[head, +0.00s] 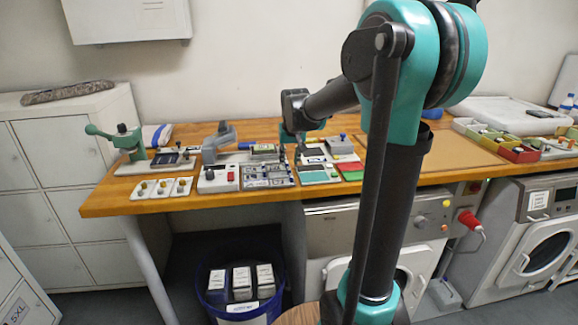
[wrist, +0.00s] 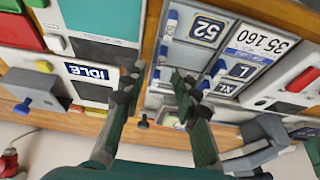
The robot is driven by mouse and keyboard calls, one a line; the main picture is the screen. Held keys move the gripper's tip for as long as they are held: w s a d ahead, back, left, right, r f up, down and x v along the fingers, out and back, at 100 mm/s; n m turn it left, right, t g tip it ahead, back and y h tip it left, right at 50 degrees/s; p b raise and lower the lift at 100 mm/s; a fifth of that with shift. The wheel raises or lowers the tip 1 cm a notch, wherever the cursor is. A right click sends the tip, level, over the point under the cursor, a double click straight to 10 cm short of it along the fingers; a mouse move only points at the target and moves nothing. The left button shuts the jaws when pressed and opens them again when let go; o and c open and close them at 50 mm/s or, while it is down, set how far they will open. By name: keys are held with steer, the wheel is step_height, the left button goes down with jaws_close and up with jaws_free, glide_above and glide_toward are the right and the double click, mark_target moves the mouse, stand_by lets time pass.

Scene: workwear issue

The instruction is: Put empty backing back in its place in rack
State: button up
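My gripper (wrist: 157,78) reaches over the bench with its two dark fingers apart; I see nothing clearly held between them. In the head view my gripper (head: 296,143) is small and partly hidden by its own arm, above the back of the bench. A grey rack (head: 268,183) with labelled plates and blue tabs lies below it. I cannot tell which piece is the empty backing.
A device with an IDLE display (wrist: 92,72) is left of the fingers. A white box with a red button (head: 218,178) stands left of the rack, and a green press (head: 130,145) further left. Coloured trays (head: 510,145) are at the right. A blue bin (head: 240,290) stands below.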

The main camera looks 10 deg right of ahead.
steer(key=v, duration=0.8)
steer(key=s+d+f, duration=0.2)
steer(key=s+f, duration=0.9)
steer(key=s, duration=0.2)
steer(key=s+d+f, duration=0.2)
steer(key=s+f, duration=0.9)
steer(key=s, duration=0.1)
steer(key=shift+s+f, duration=0.4)
